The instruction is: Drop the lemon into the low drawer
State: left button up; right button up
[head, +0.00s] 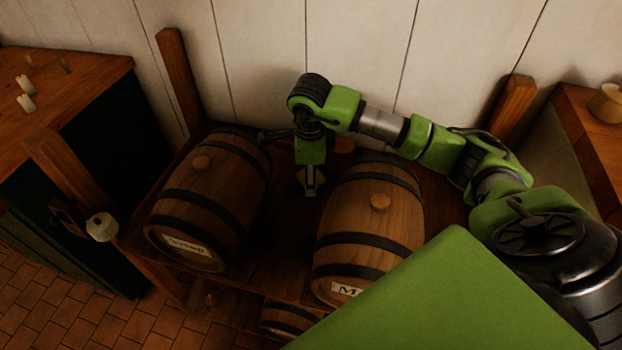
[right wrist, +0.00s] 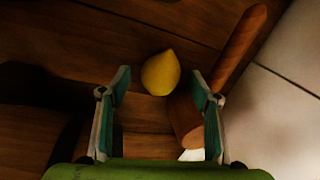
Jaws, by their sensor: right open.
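The yellow lemon (right wrist: 160,73) lies on brown wooden boards in the right wrist view. It sits just beyond and between the fingertips of my right gripper (right wrist: 160,86), which is open and empty. In the head view my right gripper (head: 310,184) points down between two barrels on the wooden rack, and I cannot clearly make out the lemon there. I cannot pick out the low drawer in either view. My left gripper is not in view.
The left barrel (head: 212,200) and right barrel (head: 372,228) stand close on both sides of my right gripper. A long brown thing (right wrist: 238,48) lies right of the lemon. The pale plank wall (head: 300,40) is behind; a dark cabinet (head: 115,165) is at left.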

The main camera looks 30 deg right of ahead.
jog(key=shift+w+d+f, duration=0.1)
jog(key=shift+w+f, duration=0.1)
jog(key=shift+f, duration=0.7)
jog(key=c, duration=1.2)
jog(key=shift+r, duration=0.1)
jog(key=shift+c, duration=0.2)
